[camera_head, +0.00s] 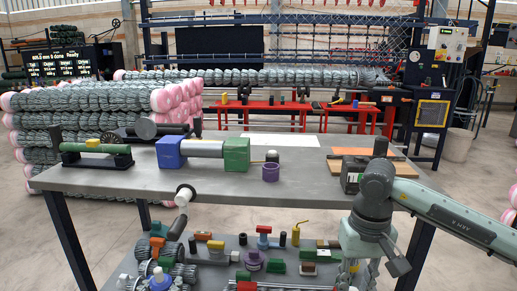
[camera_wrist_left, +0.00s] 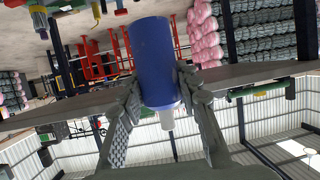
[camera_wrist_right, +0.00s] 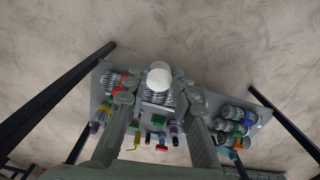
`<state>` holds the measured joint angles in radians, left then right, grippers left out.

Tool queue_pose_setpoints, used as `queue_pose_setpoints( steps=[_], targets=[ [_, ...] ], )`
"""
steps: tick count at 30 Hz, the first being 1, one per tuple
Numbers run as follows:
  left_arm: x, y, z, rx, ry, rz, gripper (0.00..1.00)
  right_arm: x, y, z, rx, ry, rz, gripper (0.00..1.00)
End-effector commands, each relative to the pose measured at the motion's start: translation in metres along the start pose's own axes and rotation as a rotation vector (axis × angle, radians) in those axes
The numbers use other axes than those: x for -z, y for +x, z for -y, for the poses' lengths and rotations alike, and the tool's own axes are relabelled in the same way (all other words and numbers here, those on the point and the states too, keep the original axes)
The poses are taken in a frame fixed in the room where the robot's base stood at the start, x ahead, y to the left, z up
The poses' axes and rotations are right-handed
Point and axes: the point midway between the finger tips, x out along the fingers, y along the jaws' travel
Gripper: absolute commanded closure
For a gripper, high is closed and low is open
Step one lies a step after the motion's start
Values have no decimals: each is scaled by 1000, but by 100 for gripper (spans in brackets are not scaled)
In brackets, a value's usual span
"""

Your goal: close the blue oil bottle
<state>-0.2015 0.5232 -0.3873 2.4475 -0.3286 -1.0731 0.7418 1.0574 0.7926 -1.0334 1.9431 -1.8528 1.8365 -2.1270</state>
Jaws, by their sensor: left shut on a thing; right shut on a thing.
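The blue oil bottle (camera_wrist_left: 153,55) is between the fingers of my left gripper (camera_wrist_left: 158,88), which is shut on it. Its white nozzle (camera_wrist_left: 167,119) shows bare, with no cap on it, in the left wrist view. My right gripper (camera_wrist_right: 160,90) is shut on a round white cap (camera_wrist_right: 159,74), seen end-on in the right wrist view.
The lower shelf (camera_wrist_right: 106,72) is crowded with small parts. Between my two grippers, the space before the bench edge looks free.

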Motion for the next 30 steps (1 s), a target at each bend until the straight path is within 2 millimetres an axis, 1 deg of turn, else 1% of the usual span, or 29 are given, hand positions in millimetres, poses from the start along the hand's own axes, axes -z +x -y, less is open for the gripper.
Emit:
queue_pose_setpoints(
  steps=[10, 14, 17, 24, 27, 30],
  targets=[
    [1, 0, -2, -7, 3, -1, 100, 0, 0, 0, 1, 2, 0, 87],
    [1, -2, -14, -70, 32, -1, 100, 0, 0, 0, 2, 2, 0, 87],
    [2, -6, -35, -170, 74, -3, 100, 0, 0, 0, 2, 2, 0, 87],
    [4, -16, -95, -457, 196, -5, 100, 0, 0, 0, 2, 2, 0, 87],
    [4, -19, -114, -550, 233, -5, 100, 0, 0, 0, 2, 2, 0, 87],
    [4, -21, -127, -608, 255, -4, 100, 0, 0, 0, 2, 2, 0, 87]
  ],
)
